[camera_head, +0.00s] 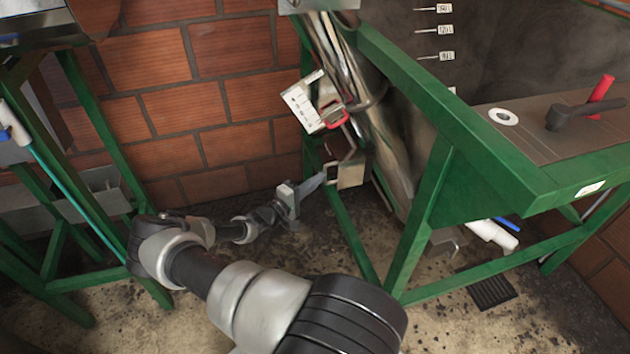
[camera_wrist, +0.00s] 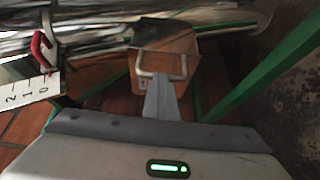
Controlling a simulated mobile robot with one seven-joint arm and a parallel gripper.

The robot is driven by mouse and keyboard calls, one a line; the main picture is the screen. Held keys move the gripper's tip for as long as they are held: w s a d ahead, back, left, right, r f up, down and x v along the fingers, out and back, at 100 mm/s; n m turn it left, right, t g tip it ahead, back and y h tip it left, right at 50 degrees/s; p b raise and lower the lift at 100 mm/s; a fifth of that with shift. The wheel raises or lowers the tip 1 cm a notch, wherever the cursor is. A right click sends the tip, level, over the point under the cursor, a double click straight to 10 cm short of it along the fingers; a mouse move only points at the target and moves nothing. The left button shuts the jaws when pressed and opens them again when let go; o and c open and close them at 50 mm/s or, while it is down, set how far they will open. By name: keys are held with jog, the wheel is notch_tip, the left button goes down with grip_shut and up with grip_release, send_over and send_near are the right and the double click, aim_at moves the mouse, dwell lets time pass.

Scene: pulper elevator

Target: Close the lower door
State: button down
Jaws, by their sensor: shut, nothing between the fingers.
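The lower door (camera_head: 352,173) looks like a small tan metal flap low on the shiny slanted pipe. It carries a squared wire handle (camera_head: 332,173). In the wrist view the door (camera_wrist: 180,38) is in the upper middle, with its U-shaped handle (camera_wrist: 183,64) facing me. My gripper (camera_head: 320,182) is shut and empty, reaching from the left with its tips at the handle. In the wrist view the gripper (camera_wrist: 160,80) overlaps the handle's lower opening. I cannot tell whether it touches the handle, nor how far the door stands open.
Above the door are a white scale plate (camera_head: 302,102) and a red handle (camera_head: 336,113) on the slanted pipe (camera_head: 378,125). A green frame (camera_head: 418,225) stands close on the right. Another green stand (camera_head: 95,125) is at left. A brick wall (camera_head: 220,95) is behind.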

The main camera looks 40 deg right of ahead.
jog(key=shift+s+d+r+g, duration=0.15)
jog(key=shift+s+d+g, duration=0.15)
jog(key=shift+s+d, duration=0.7)
jog(key=w+a+b, duration=0.3)
jog(key=w+a, duration=0.1)
jog(key=a, duration=0.1)
jog(key=s+a+p, duration=0.3)
jog(key=s, duration=0.6)
jog(key=shift+p, duration=0.4)
jog(key=shift+s+a, duration=0.1)
